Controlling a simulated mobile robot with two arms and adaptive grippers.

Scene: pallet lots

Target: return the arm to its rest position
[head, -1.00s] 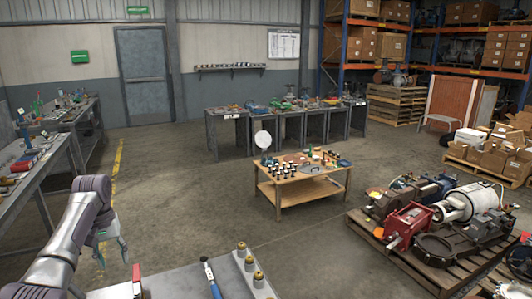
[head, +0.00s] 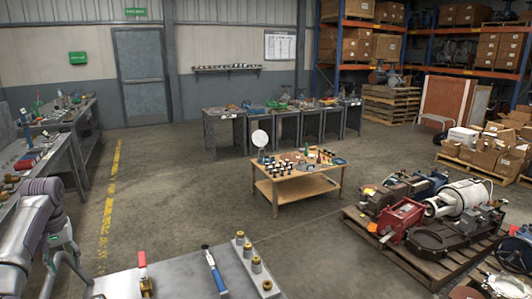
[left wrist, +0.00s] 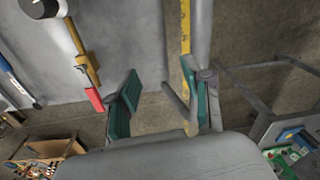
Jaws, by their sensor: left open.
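My left arm comes in at the lower left of the head view. Its gripper (head: 70,268) hangs at the left end of the near grey table, partly cut by the frame's bottom. In the left wrist view the gripper (left wrist: 163,100) has its two teal-padded fingers well apart, with nothing between them. My right gripper is not in view.
The near grey table (head: 180,280) holds a brass valve with a red handle (head: 142,262), a blue-handled wrench (head: 214,270) and several brass fittings (head: 256,264). A long workbench (head: 35,165) stands at left. Open floor (head: 165,195) lies ahead.

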